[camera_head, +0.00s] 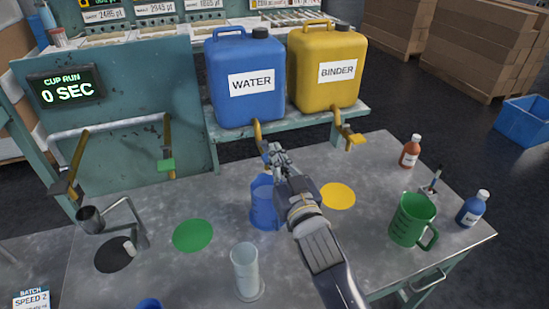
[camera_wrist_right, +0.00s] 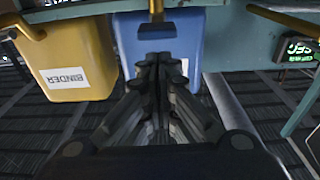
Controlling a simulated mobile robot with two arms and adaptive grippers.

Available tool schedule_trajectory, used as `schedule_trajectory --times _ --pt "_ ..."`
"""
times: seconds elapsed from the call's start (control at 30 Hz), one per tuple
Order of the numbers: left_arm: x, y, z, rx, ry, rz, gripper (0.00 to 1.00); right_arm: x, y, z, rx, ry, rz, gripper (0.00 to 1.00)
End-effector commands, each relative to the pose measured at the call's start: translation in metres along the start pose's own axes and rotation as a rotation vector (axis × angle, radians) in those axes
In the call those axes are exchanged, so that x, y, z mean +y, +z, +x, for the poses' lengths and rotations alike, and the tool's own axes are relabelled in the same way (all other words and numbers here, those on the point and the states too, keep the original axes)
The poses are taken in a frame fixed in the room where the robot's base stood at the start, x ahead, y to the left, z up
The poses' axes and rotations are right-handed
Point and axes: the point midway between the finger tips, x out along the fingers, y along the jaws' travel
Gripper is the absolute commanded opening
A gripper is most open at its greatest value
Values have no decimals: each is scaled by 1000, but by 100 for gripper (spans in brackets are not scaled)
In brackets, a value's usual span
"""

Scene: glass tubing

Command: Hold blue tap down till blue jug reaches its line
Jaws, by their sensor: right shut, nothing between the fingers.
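The blue water container (camera_head: 245,90) stands on the shelf, and its brass tap (camera_head: 257,130) hangs from its front. My right gripper (camera_head: 275,155) is shut and empty, with its fingertips close beside the tap's lower end; I cannot tell whether they touch. In the right wrist view the shut fingers (camera_wrist_right: 160,62) point at the blue container (camera_wrist_right: 190,45), with the dark tap end (camera_wrist_right: 156,31) just beyond their tips. The translucent blue jug (camera_head: 263,208) stands on the table below the tap, partly hidden by my right arm. Its line and fill level cannot be made out.
A yellow binder container (camera_head: 325,95) with a yellow-handled tap (camera_head: 354,138) stands to the right. A green jug (camera_head: 412,220), a clear cylinder (camera_head: 246,270) and small bottles (camera_head: 410,152) stand on the table. The green disc (camera_head: 193,235) area is clear.

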Motion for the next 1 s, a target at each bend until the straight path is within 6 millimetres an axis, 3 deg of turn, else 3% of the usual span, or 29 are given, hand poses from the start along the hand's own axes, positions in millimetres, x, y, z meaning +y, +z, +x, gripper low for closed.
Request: schedule_trajectory --times 0.2,0.43,0.6,1.0 --pt "2 14 16 -18 3 0 40 -1 5 -52 -2 -1 2 0" --pt "0 4 25 -3 0 0 40 -1 3 -89 0 -2 1 0" --pt "0 -4 26 10 -1 0 40 -1 2 -99 0 -2 0 0" --pt "1 4 26 -3 1 0 40 -1 1 -100 1 -1 0 0"
